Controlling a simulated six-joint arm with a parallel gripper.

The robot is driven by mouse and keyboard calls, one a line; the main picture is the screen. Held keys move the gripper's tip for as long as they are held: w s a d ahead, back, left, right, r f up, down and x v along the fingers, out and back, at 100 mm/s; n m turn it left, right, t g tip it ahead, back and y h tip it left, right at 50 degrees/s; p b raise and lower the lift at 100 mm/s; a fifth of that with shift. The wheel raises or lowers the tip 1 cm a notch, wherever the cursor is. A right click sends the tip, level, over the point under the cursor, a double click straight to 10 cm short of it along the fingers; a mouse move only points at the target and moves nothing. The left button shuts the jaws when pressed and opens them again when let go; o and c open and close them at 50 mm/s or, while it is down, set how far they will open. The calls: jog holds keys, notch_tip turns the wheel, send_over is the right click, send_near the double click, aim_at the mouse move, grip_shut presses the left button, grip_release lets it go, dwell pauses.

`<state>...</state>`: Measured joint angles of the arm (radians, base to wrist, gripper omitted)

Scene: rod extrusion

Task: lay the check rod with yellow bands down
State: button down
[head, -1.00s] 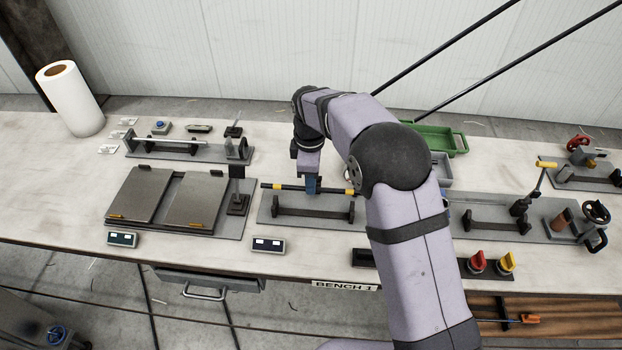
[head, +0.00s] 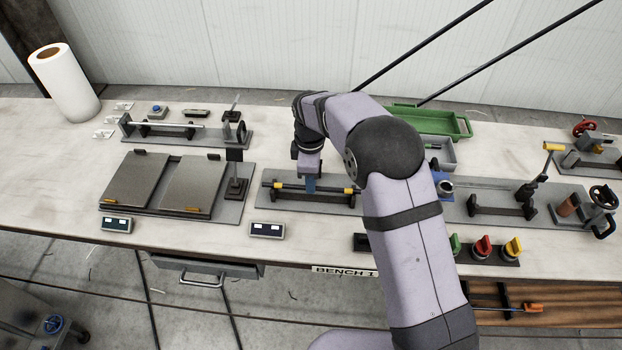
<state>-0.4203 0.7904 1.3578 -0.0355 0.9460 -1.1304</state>
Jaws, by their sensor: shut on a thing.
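The check rod with yellow bands (head: 333,188) is dark, with a yellow band near each end. It lies roughly level across the picture. My gripper (head: 310,187) points down and is shut on the rod near its middle. The rod is right at the top of a dark two-post rest (head: 330,204) on a grey plate (head: 262,210). I cannot tell whether it touches both posts. The fingertips are small here and partly merge with the rod.
Left of the rest stand two tilted grey panels (head: 138,180) on a plate, with a dark post (head: 235,172) close by. A small display (head: 267,230) sits in front. A second rest (head: 500,206) is at the right. A green tray (head: 425,120) is behind my arm.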

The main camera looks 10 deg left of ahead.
dwell(0.8)
jog(key=c, duration=1.7)
grip_release()
jog(key=shift+s+r+b, duration=0.2)
jog(key=shift+r+b, duration=1)
jog(key=shift+r, duration=2.45)
jog(key=s+d+m, duration=0.9)
jog(key=s+d, duration=0.1)
jog(key=d, duration=0.3)
jog(key=s+d+f+m, duration=0.1)
jog(key=s+d+m, duration=0.1)
jog(key=s, duration=0.3)
jog(key=s+d+f+m, duration=0.2)
jog(key=s+d+m, duration=0.1)
jog(key=s+m, duration=0.1)
jog(key=s+d+f+m, duration=0.2)
jog(key=s+m, duration=0.1)
jog(key=s, duration=0.3)
jog(key=shift+s+d+f+g, duration=0.15)
jog(key=shift+s+d+g, duration=0.05)
jog(key=shift+d+g, duration=0.15)
